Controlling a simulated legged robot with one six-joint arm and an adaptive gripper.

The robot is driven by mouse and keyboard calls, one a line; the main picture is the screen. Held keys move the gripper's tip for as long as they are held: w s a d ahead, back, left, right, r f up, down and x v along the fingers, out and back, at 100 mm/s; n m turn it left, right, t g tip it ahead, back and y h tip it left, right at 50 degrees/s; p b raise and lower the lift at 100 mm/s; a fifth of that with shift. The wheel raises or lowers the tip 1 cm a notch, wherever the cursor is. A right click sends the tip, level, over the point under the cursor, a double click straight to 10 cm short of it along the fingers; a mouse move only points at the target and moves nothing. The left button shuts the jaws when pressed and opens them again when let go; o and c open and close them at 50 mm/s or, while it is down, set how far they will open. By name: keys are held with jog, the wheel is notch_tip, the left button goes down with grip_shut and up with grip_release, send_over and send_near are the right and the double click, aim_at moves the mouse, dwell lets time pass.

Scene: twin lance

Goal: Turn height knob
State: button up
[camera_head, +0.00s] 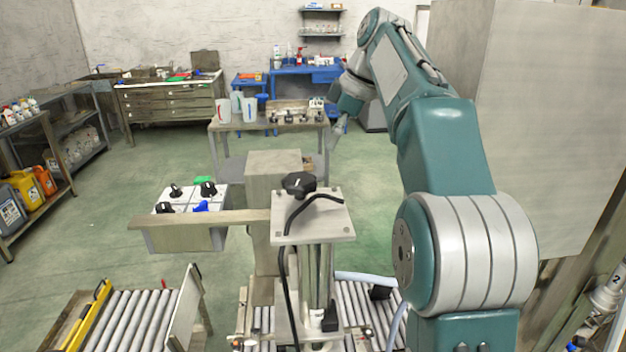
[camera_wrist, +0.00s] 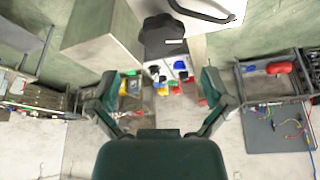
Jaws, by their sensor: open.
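The height knob, a black lobed knob (camera_head: 299,184), sits on top of a metal plate (camera_head: 335,222) on an upright column stand in the head view. In the wrist view the black knob (camera_wrist: 163,36) is near the top centre, beyond my fingertips. My gripper (camera_head: 338,132) is small in the head view, up and to the right of the knob and apart from it. In the wrist view my gripper (camera_wrist: 160,80) has its two fingers spread wide, with nothing held between them.
A black curved handle (camera_head: 312,207) lies on the plate. Roller conveyors (camera_head: 130,318) are below. A large grey panel (camera_head: 545,130) stands at the right.

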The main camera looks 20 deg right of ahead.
aim_at(313, 179)
jog(key=x, duration=1)
jog(key=shift+a+f, duration=0.15)
jog(key=c, duration=0.8)
